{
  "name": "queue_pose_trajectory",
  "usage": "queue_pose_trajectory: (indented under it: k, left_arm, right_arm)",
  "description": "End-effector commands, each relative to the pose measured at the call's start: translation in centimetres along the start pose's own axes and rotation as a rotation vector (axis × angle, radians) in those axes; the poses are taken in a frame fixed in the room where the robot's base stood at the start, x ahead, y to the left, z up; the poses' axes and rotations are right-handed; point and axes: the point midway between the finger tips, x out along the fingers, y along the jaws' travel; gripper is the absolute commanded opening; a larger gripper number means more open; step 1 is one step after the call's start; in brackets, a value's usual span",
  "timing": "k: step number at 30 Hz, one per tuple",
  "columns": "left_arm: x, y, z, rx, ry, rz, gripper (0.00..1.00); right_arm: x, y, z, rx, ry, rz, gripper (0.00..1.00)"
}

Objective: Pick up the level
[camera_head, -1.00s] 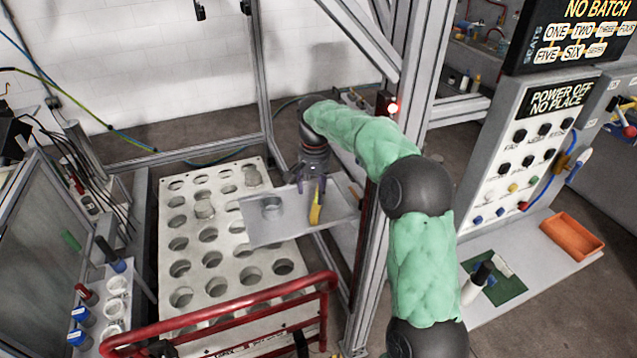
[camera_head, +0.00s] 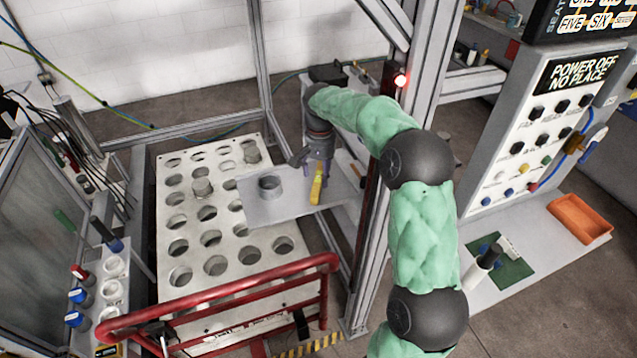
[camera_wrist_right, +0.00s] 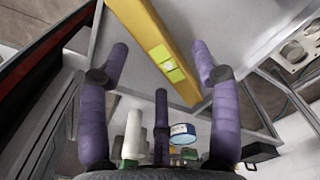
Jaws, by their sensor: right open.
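The level is a yellow bar (camera_head: 316,186) on the right part of a grey metal shelf (camera_head: 290,210). My right gripper (camera_head: 318,168) is above it, with purple fingers spread near its far end. In the right wrist view the level (camera_wrist_right: 158,45) runs diagonally between the open fingers of the gripper (camera_wrist_right: 162,75), its pale green vial window facing the camera. The right-hand finger looks close to its edge; I cannot tell if it touches. My left gripper is out of view.
A pale rack with round holes (camera_head: 190,215) lies left. A frame post (camera_head: 372,240) stands right of the shelf, and a red rail (camera_head: 230,292) crosses in front.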

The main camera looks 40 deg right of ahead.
Motion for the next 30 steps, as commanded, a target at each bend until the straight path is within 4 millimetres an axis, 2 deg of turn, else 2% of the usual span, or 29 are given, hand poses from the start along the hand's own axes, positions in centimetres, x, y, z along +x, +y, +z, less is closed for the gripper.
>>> queue_pose_trajectory:
  k: [1, 6, 13, 14, 18, 20, 21, 30]
  left_arm:
    - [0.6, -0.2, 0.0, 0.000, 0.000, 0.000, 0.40]
    - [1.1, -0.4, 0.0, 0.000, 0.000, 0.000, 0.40]
    - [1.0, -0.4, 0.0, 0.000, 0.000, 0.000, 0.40]
    - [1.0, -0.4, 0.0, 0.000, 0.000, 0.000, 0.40]
    - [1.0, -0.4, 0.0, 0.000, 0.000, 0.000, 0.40]
    - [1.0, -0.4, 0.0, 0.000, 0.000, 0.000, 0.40]
    - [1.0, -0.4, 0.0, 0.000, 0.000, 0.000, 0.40]
    - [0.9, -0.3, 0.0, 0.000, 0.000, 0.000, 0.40]
  right_arm:
    - [1.2, 0.1, -0.1, 0.000, -0.003, 0.002, 0.63]
    - [3.2, 0.2, -0.1, 0.000, -0.001, 0.000, 0.63]
    - [3.3, 0.1, -0.1, 0.000, 0.000, 0.000, 0.63]
    - [3.3, 0.1, -0.1, 0.000, 0.000, 0.000, 0.61]
    - [3.3, 0.1, -0.1, 0.000, -0.001, 0.000, 0.21]
    - [3.3, 0.1, -0.1, 0.000, -0.001, 0.000, 0.04]
    - [3.3, 0.1, -0.1, 0.000, -0.001, 0.000, 0.00]
    - [3.1, 0.1, -0.2, 0.000, 0.000, 0.000, 0.00]
